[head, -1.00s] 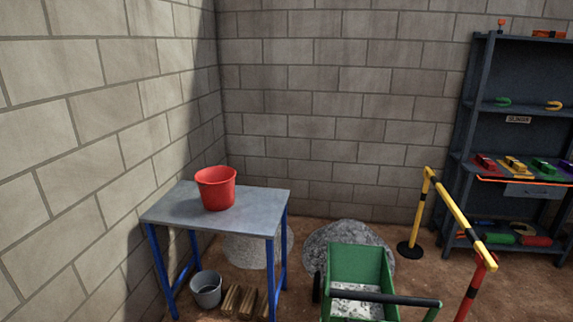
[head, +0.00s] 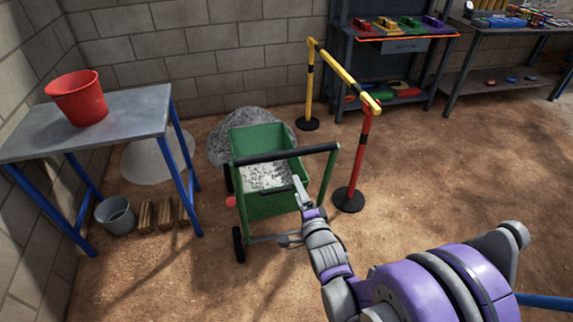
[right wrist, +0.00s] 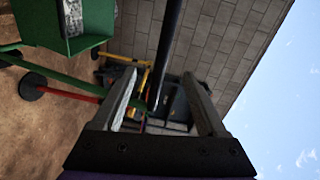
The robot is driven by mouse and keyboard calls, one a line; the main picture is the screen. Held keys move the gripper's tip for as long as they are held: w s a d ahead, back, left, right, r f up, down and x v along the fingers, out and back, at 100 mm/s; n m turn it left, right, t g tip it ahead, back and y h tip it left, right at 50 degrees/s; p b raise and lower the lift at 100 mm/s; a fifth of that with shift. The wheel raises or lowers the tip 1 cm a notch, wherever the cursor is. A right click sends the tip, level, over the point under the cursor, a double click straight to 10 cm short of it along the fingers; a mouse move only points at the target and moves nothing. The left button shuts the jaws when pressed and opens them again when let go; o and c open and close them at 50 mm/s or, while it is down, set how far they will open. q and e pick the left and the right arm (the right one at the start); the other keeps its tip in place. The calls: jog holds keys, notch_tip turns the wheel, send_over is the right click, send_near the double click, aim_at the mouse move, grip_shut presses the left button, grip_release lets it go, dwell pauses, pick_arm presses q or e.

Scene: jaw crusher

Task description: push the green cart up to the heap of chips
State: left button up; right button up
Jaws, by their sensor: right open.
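The green cart (head: 262,142) stands in the middle of the head view with grey chips (head: 266,176) in its tray and a black handle bar (head: 300,153) on the near side. The grey heap of chips (head: 222,140) lies just behind the cart, partly hidden by it; I cannot tell whether they touch. My right gripper (head: 291,209) is open and empty at the cart's near side, close to the handle bar. In the right wrist view, the bar (right wrist: 167,45) shows between the open fingers (right wrist: 160,74), without visible grip. My left gripper is out of view.
A yellow barrier (head: 344,75) on posts stands right of the cart. A blue-legged table (head: 135,105) with a red bucket (head: 80,100) stands left; a grey bucket (head: 115,215) and wood blocks are below it. A paler heap (head: 150,160) lies behind.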

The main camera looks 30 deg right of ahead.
aim_at(286, 155)
jog(key=shift+m+t, duration=0.4)
jog(key=shift+m, duration=0.2)
jog(key=x, duration=1.1)
jog(key=d+x, duration=0.1)
jog(key=x, duration=0.4)
jog(key=shift+w+d+f+p, duration=0.1)
jog(key=shift+w+f+p, duration=0.1)
jog(key=shift+p, duration=0.2)
jog(key=shift+c, duration=0.3)
grip_shut()
jog(key=shift+h, duration=0.3)
